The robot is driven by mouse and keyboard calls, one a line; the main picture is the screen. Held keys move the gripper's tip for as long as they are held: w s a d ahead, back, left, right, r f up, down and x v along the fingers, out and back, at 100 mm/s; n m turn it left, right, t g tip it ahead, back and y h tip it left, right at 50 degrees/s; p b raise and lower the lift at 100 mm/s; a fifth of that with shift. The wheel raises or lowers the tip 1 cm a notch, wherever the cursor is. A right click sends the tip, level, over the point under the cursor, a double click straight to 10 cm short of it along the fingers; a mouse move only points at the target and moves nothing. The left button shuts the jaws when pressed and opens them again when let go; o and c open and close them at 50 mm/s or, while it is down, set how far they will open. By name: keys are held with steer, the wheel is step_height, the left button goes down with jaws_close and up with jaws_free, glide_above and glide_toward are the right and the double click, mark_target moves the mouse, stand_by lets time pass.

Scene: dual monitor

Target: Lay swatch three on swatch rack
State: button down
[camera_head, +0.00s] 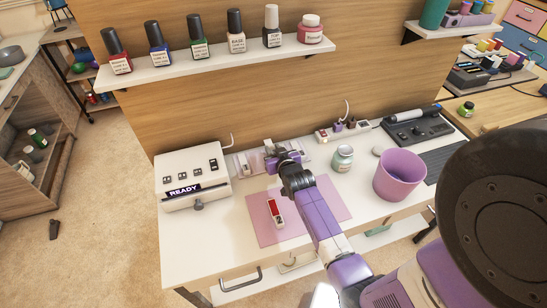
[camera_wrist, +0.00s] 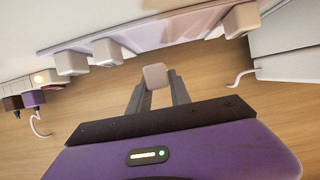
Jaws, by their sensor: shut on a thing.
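My gripper (camera_head: 272,152) is over the back of the white desk, at the swatch rack (camera_head: 243,163). In the wrist view my gripper (camera_wrist: 156,88) has its two fingers closed on a small pale pinkish block (camera_wrist: 155,76), which looks like the grip of a swatch. The rest of the held piece is hidden or cannot be made out. In the wrist view the pale rack (camera_wrist: 52,48) runs along the top, with several similar blocks (camera_wrist: 107,52) along its edge. The held block shows apart from those blocks. Whether the held piece touches the rack cannot be told.
A white READY box (camera_head: 190,180) stands left of the rack. A power strip (camera_head: 340,130) lies to its right, near a jar (camera_head: 343,158) and a purple cup (camera_head: 399,175). A red-and-white item (camera_head: 275,212) lies on the pink mat (camera_head: 325,196). A bottle shelf (camera_head: 222,59) overhangs behind.

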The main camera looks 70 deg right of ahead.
steer(key=shift+f, duration=1.95)
steer(key=shift+f, duration=0.1)
steer(key=shift+f+b, duration=0.15)
steer(key=shift+b, duration=0.2)
steer(key=c, duration=1.5)
jaws_free()
steer(key=shift+r, duration=0.2)
